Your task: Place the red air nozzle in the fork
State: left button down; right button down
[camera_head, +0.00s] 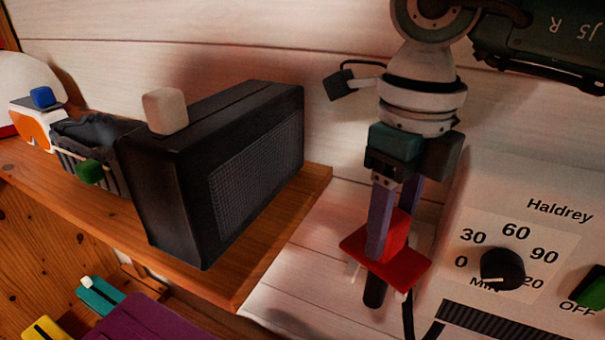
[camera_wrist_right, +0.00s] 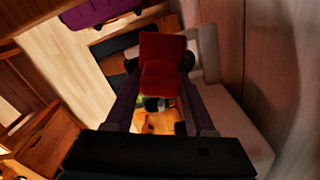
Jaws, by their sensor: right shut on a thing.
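My right gripper (camera_head: 393,243) points down at the right of the head view, beside a white panel. It is shut on the red air nozzle (camera_head: 398,268), whose flat red plate spreads out below the purple fingers. In the right wrist view the nozzle (camera_wrist_right: 164,78) sits between the two fingers. A short black tube end (camera_head: 374,293) shows just under the nozzle, with thin pale prongs on either side. These prongs may belong to the fork, but the nozzle hides most of that spot and I cannot tell whether they touch. My left gripper is not in view.
A white Haldrey machine (camera_head: 480,215) with a black dial (camera_head: 502,268) stands close right of the gripper. A black speaker-like box (camera_head: 222,175) stands on the wooden shelf (camera_head: 318,185) at left. A black cable (camera_head: 408,315) hangs below the nozzle. A plank wall is behind.

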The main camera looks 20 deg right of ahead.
jog(key=shift+f, duration=0.2)
jog(key=shift+c, duration=1.3)
grip_release()
jog(key=shift+r, duration=0.1)
